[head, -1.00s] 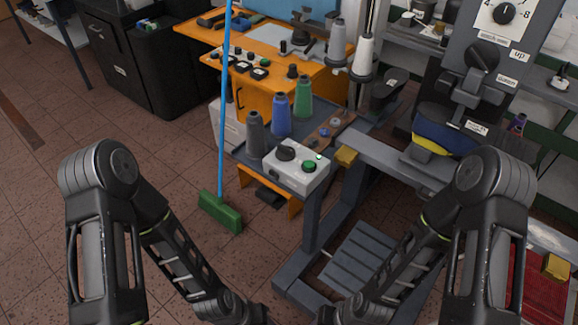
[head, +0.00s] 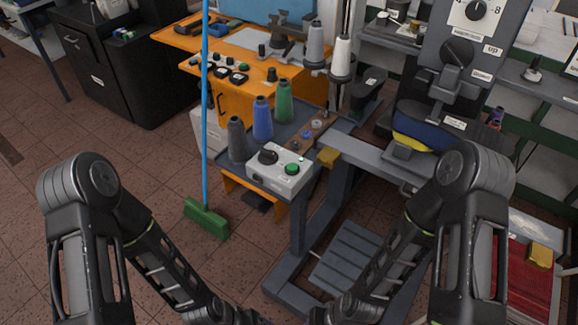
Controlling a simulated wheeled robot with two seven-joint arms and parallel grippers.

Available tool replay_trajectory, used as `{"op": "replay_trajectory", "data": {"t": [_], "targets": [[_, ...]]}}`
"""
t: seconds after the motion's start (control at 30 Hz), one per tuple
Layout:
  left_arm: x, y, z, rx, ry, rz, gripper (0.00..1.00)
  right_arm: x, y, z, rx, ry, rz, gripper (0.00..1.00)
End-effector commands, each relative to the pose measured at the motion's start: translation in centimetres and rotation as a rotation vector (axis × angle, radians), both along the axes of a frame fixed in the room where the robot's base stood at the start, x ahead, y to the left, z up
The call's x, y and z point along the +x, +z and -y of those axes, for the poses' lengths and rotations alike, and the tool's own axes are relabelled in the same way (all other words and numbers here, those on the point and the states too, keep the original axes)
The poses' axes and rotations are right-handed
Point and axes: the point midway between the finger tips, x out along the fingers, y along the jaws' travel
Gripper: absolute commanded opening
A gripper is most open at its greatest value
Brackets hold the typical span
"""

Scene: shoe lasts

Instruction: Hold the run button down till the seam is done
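A light grey control box (head: 279,169) sits on the front corner of the small grey side table. On its top are a black knob (head: 268,157), a green button (head: 292,169) and a small lit green lamp (head: 301,159). The sewing machine (head: 440,100) stands to the right, with a dial above and a dark blue and yellow piece (head: 420,134) at its working end. Any seam on that piece is too small to make out. Both my arms reach down to the bottom edge of the head view, well short of the box. Neither gripper's fingers can be seen.
Grey, blue (head: 262,118) and green (head: 284,100) thread cones stand behind the box. A green broom (head: 207,219) with a blue handle stands left of the side table. The machine's grey frame and slatted treadle (head: 349,257) fill the floor ahead. Tiled floor is clear at left.

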Motion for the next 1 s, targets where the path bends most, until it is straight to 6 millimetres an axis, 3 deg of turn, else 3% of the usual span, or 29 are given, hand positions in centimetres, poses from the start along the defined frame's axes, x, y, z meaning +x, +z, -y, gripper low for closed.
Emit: {"op": "replay_trajectory", "data": {"t": [0.4,0.83,1.0], "targets": [[0.0,0.0,0.0,0.0,0.0,0.0,0.8,0.0,0.0,0.0,0.0,0.0,0.0,0.36],[0.0,0.0,0.0,0.0,0.0,0.0,0.8,0.0,0.0,0.0,0.0,0.0,0.0,0.01],[0.0,0.0,0.0,0.0,0.0,0.0,0.8,0.0,0.0,0.0,0.0,0.0,0.0,0.0]]}}
